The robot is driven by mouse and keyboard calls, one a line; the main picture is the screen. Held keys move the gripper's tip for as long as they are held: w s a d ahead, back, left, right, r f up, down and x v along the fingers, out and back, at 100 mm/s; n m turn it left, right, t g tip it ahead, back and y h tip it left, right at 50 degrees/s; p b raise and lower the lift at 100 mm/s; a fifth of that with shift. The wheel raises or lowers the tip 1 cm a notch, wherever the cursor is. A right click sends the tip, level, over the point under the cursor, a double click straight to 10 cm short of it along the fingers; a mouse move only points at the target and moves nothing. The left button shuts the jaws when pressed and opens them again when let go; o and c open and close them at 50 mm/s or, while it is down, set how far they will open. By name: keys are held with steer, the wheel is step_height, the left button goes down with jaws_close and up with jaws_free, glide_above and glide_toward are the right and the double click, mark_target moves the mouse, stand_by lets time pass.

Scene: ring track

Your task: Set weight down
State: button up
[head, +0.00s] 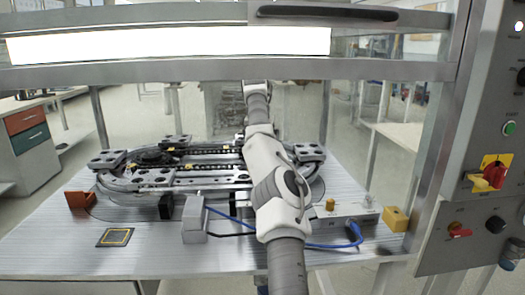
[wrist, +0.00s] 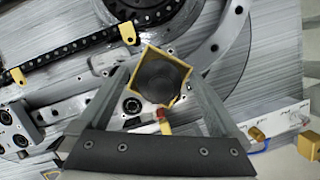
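The weight (wrist: 162,76) shows in the wrist view as a dark, square-looking piece with a yellow edge and a round grey middle. It sits between the two fingertips of my gripper (wrist: 163,88), which appear closed against its sides. Below it, between the fingers, is a small red and yellow part (wrist: 163,120). The ring track (head: 170,170) lies behind and under it. How far the weight is above the track or table, I cannot tell. In the head view my arm hides the gripper and the weight. A dark square pad with a yellow outline (head: 115,237) lies front left on the table.
The ribbed metal table (head: 60,250) has free room at its front left. A grey block (head: 194,222) stands front centre, an orange-brown block (head: 80,200) at left. A box (head: 348,212) with a blue cable and a yellow block (head: 396,219) stand at right. Frame posts surround the table.

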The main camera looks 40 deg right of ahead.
steer(key=shift+r, duration=0.15)
steer(key=p+v, duration=0.5)
steer(key=v, duration=0.7)
steer(key=shift+w+a, duration=0.1)
